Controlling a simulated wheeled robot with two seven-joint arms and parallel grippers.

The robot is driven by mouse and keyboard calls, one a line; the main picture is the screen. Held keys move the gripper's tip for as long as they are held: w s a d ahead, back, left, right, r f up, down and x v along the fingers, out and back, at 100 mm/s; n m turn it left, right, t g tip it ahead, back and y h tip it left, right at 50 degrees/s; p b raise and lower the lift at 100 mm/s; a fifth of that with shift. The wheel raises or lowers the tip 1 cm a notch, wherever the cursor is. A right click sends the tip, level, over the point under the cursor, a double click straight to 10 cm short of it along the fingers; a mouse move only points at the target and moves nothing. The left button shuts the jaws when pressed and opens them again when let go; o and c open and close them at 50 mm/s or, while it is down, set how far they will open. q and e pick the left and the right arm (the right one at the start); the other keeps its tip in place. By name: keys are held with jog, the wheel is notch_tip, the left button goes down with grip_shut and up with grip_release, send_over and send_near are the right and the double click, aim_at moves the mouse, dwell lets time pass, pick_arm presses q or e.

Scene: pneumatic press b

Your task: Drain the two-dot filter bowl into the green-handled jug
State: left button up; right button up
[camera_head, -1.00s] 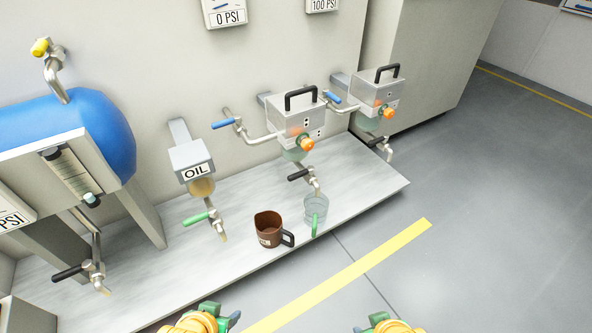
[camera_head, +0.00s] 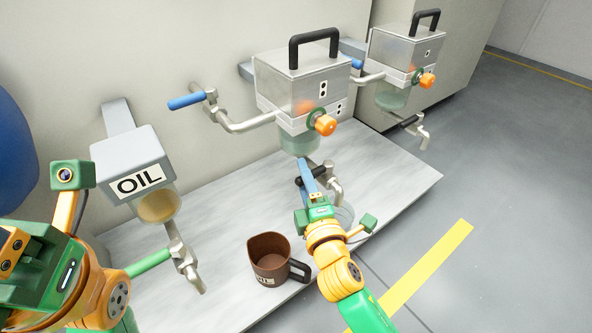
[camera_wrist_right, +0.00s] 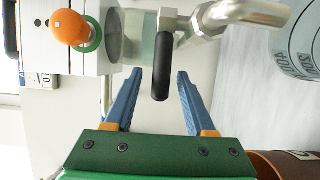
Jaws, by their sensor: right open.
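The two-dot filter (camera_head: 300,75) is a grey box on the wall with a black top handle and an orange knob. Its clear greenish bowl (camera_head: 298,142) hangs below, with a drain valve under it. The valve's black lever (camera_wrist_right: 162,67) stands between the open blue fingers of my right gripper (camera_wrist_right: 160,75), with gaps visible on both sides. In the head view my right gripper (camera_head: 308,178) partly covers the lever and the clear jug (camera_head: 345,214) below. The jug also shows in the wrist view (camera_wrist_right: 298,42); its green handle is hidden. My left arm's wrist is at left; its fingertips are not visible.
A brown jug (camera_head: 270,258) stands on the grey shelf (camera_head: 225,235) left of the clear jug. The OIL unit (camera_head: 135,170) with a green lever is at left. A second filter (camera_head: 405,55) is at right. A blue-handled valve (camera_head: 190,100) sits on the inlet pipe.

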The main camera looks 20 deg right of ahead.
jog(key=shift+w+d+b, duration=0.15)
jog(key=shift+w+b, duration=0.3)
jog(key=shift+w, duration=1.2)
grip_shut()
jog(key=shift+f, duration=0.1)
